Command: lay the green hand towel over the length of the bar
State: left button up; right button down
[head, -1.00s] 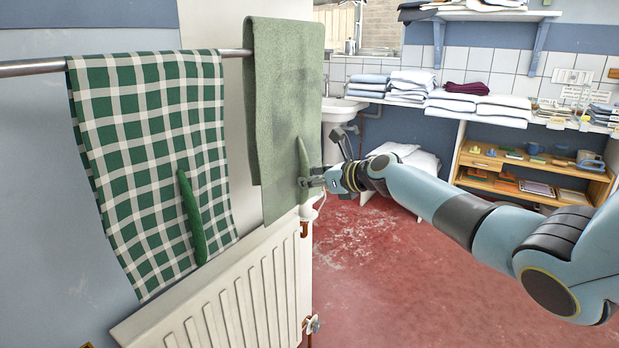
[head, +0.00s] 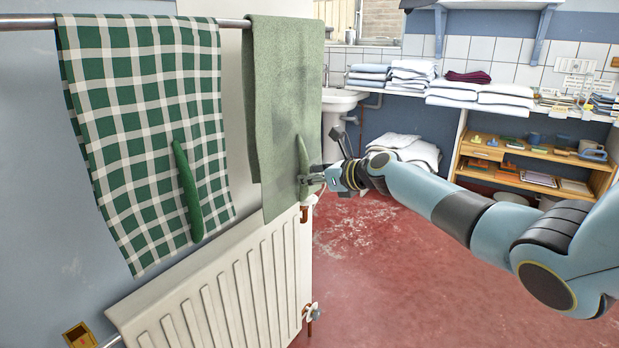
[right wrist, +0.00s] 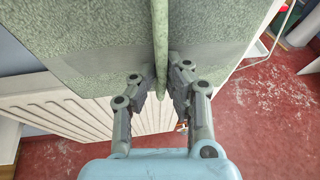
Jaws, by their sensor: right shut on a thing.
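The plain green hand towel (head: 280,100) hangs over the metal bar (head: 232,23) near its right end in the head view, draped and spread flat. A lighter green upright ridge (head: 303,158) stands out from its lower right part. My right gripper (head: 318,178) is at this ridge, low on the towel. In the right wrist view the towel (right wrist: 90,45) fills the top, and my right gripper's fingers (right wrist: 161,88) are closed on the ridge (right wrist: 160,50). My left gripper is not in view.
A green and white checked towel (head: 140,110) with a dark green ridge (head: 187,190) hangs left on the bar. A white radiator (head: 215,290) stands below. Folded linen (head: 480,95) and a wooden shelf (head: 535,170) are at the back right. The red floor (head: 400,270) looks clear.

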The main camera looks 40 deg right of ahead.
jog(key=c, duration=1.3)
grip_release()
jog(key=shift+f, duration=0.1)
jog(key=v, duration=1.2)
jog(key=s+a+f+n+g+h, duration=0.1)
jog(key=s+f+n+g, duration=0.1)
jog(key=s+f, duration=0.7)
jog(key=s+a+f+n+g+h, duration=0.15)
jog(key=s+f, duration=0.35)
jog(key=f, duration=0.9)
jog(key=s+a+f+n+g, duration=0.1)
jog(key=s+f+g, duration=0.2)
jog(key=s+f, duration=0.6)
jog(key=s+a+f+n+g, duration=0.2)
jog(key=s+f+n, duration=0.4)
jog(key=s+n, duration=0.3)
jog(key=s+a+f+n+g+h, duration=0.1)
jog(key=s+a+f+n, duration=0.3)
jog(key=s+n, duration=0.6)
jog(key=s+a+f+n+g, duration=0.3)
jog(key=s+f+n, duration=0.5)
jog(key=s, duration=0.3)
jog(key=shift+s+a+f+n+g+h, duration=0.25)
jog(key=shift+a+n, duration=0.1)
jog(key=shift+n, duration=0.5)
